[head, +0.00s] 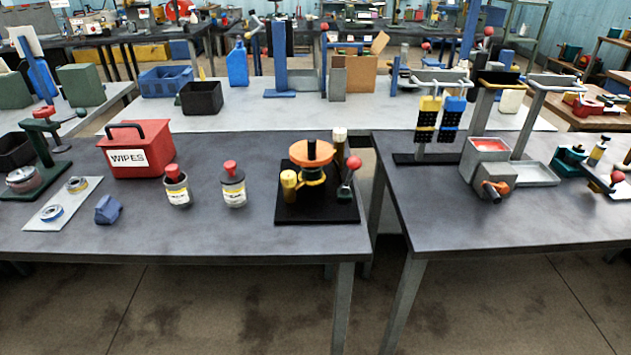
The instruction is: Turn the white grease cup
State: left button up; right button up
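A white cup-like cap (339,134), likely the white grease cup, stands upright at the back right of a small device on a black base plate (318,212). The device has an orange round top (311,154) over a yellow body. A yellow cup (289,180) stands at its front left. A lever with a red ball (353,163) stands at its right, in front of the white cap's post. The lower part of that post is partly hidden. Neither of my grippers shows in the head view.
Left on the same grey table are a red WIPES box (138,150), two red-capped bottles (177,187) (233,185) and a blue block (108,209). A gap separates it from the right table (440,220), which holds a grey tank (487,158). The front edge is clear.

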aim_at(339, 133)
jog(key=i+z, duration=0.15)
jog(key=z, duration=0.2)
jog(key=i+z, duration=0.1)
jog(key=z, duration=0.25)
jog(key=i+z, duration=0.15)
jog(key=z, duration=0.2)
